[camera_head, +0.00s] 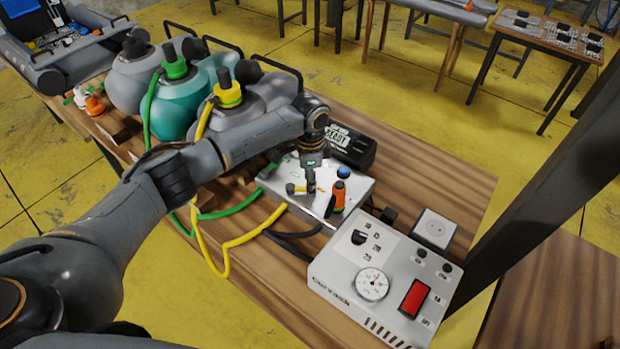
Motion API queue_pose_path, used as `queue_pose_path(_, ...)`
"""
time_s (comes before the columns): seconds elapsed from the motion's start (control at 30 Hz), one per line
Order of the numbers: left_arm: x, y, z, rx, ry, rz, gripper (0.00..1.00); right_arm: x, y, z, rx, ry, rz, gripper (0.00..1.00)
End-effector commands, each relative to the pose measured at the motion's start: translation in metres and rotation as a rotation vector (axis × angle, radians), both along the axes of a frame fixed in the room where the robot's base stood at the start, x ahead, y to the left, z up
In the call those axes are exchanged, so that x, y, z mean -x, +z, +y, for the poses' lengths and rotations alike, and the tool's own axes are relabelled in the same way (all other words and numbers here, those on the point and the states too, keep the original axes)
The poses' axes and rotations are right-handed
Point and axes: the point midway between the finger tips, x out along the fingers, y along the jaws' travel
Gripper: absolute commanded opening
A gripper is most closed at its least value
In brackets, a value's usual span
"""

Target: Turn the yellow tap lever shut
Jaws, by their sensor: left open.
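The yellow tap lever (299,189) shows as a small yellow bar with a dark end on top of a pale grey manifold box (275,178). A yellow hose (243,240) runs to the box from the yellow-collared valve (228,92) on a grey inflatable. My left gripper (311,188) points down over the box, right at the lever's right end. It is open. Its fingers partly hide the lever, and I cannot tell whether they touch it. My right gripper is not in view.
A black display box (350,146) is behind. A grey pump unit (385,275) with gauge and red switch stands in front right. Green and dark hoses cross the table.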

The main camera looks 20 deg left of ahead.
Motion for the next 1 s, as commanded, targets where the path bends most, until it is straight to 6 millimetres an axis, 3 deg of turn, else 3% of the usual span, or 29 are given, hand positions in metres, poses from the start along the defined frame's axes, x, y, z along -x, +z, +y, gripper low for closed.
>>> queue_pose_path(0.13,0.000,0.000,0.000,0.000,0.000,0.000,0.46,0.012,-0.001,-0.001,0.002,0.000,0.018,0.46)
queue_pose_path(0.37,0.000,0.000,0.000,0.000,0.000,0.000,0.00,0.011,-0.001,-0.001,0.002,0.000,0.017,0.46)
queue_pose_path(0.73,-0.001,0.001,0.000,0.001,0.036,0.002,0.00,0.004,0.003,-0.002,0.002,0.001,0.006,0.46)
queue_pose_path(1.0,-0.009,0.002,0.002,0.002,0.195,0.003,0.00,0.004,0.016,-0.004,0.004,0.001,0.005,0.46)
